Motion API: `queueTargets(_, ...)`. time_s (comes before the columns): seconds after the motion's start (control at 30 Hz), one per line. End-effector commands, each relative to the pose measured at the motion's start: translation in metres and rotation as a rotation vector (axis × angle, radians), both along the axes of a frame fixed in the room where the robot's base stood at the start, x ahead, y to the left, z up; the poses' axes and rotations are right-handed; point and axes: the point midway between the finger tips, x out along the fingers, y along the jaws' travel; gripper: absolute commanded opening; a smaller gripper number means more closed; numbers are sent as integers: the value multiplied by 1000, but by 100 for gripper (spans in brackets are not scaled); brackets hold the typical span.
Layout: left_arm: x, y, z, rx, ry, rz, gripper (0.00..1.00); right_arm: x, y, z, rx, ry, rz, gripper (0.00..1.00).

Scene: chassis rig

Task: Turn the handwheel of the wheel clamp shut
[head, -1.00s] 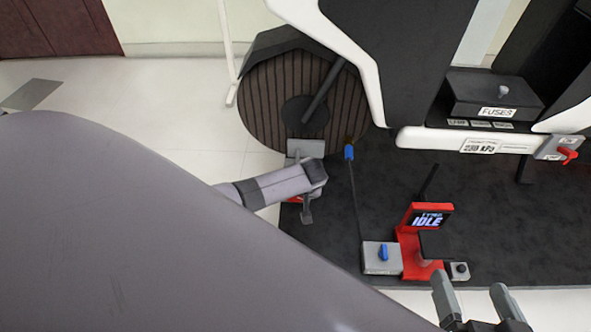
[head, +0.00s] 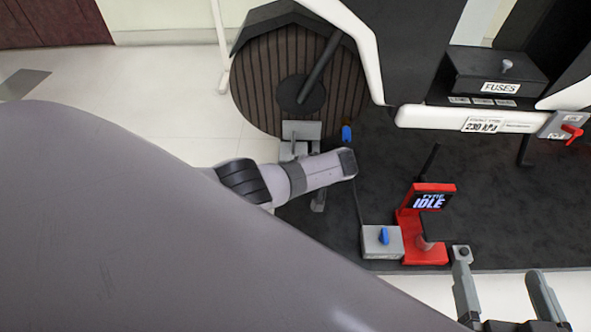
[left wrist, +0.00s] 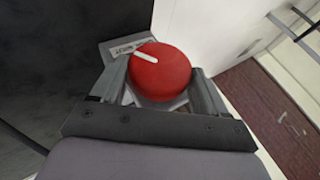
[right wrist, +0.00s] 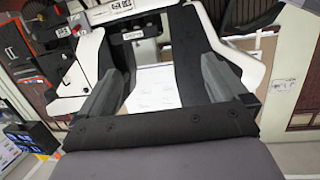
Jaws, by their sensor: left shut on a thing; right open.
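The handwheel (left wrist: 165,72) is a red round knob with a white mark pointing to the upper left. It sits over a grey labelled plate (left wrist: 118,48) in the left wrist view. My left gripper (left wrist: 160,85) has one finger on each side of the handwheel and is shut on it.
A red stand with an IDLE screen (head: 432,200) and a grey box with a blue knob (head: 382,241) stand on the dark mat (head: 480,210). The FUSES box (head: 497,72) and a red switch (head: 572,131) are at the right. Mat between is mostly clear.

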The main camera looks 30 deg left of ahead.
Motion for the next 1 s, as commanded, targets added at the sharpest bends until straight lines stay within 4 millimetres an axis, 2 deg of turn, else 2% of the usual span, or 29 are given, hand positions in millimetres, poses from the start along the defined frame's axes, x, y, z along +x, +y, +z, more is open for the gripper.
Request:
queueTargets(0.4,-1,0,-1,2,3,0,44,0,0,1,-1,-3,0,100)
queueTargets(0.43,-1,0,-1,2,3,0,84,0,0,1,-1,-3,0,100)
queueTargets(0.5,-1,0,-1,2,3,0,100,0,0,0,-1,-2,0,100)
queueTargets(0.77,0,-2,2,2,2,-1,100,-1,0,2,1,3,2,100)
queueTargets(0.87,0,-8,11,0,1,-2,100,-2,2,6,17,22,9,100)
queueTargets(1.0,-1,-22,29,-1,2,-3,100,3,10,-1,60,97,18,100)
